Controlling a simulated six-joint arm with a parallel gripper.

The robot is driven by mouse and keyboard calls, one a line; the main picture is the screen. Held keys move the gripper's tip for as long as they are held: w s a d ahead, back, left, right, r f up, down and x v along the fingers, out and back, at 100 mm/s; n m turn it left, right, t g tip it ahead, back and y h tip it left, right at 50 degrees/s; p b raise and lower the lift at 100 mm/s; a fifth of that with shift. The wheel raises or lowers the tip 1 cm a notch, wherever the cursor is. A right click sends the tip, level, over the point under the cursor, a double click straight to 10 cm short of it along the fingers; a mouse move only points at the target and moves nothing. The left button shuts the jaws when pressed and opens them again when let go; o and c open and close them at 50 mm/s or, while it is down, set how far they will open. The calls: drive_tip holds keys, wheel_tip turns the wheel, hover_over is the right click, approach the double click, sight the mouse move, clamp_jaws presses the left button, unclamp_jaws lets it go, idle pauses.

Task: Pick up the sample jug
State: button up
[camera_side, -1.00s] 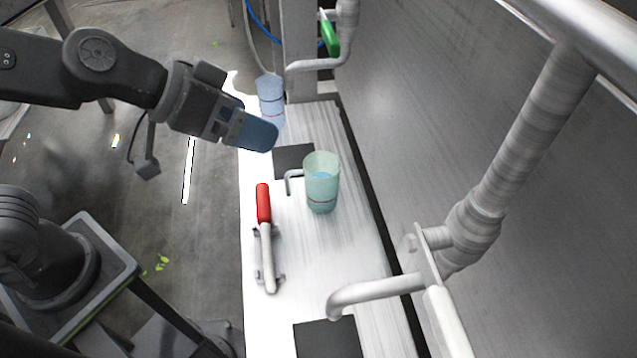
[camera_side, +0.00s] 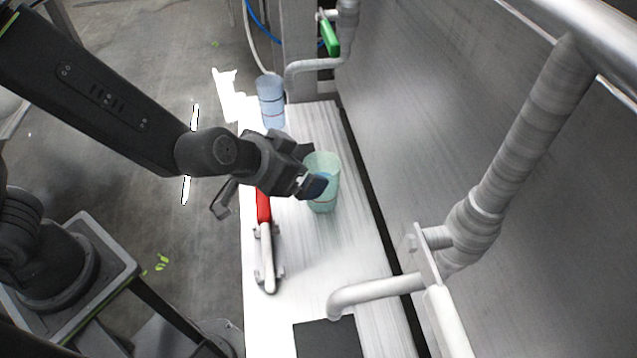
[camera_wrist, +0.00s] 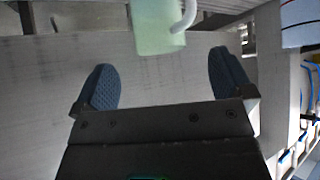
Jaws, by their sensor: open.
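A translucent green jug (camera_side: 322,163) stands upright on the pale bench, to the left of the steel wall. In the wrist view the green jug (camera_wrist: 155,28) is at the top centre, with its pale handle on its right side. My gripper (camera_side: 314,186) overlaps the jug's left front in the side view and hides part of it, including most of the handle. In the wrist view my gripper (camera_wrist: 164,80) is open and empty. Its two blue finger pads are spread either side of the jug's line, and the jug appears just beyond the fingertips.
A blue jug (camera_side: 271,95) stands at the bench's far end. A bent pipe (camera_side: 375,289) reaches over the bench's near part, above a dark square (camera_side: 327,340). The bench between is clear.

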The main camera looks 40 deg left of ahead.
sight(320, 172)
drive_tip(key=x, duration=0.8)
drive_tip(key=shift+w+d+r, duration=0.15)
drive_tip(key=c, duration=1)
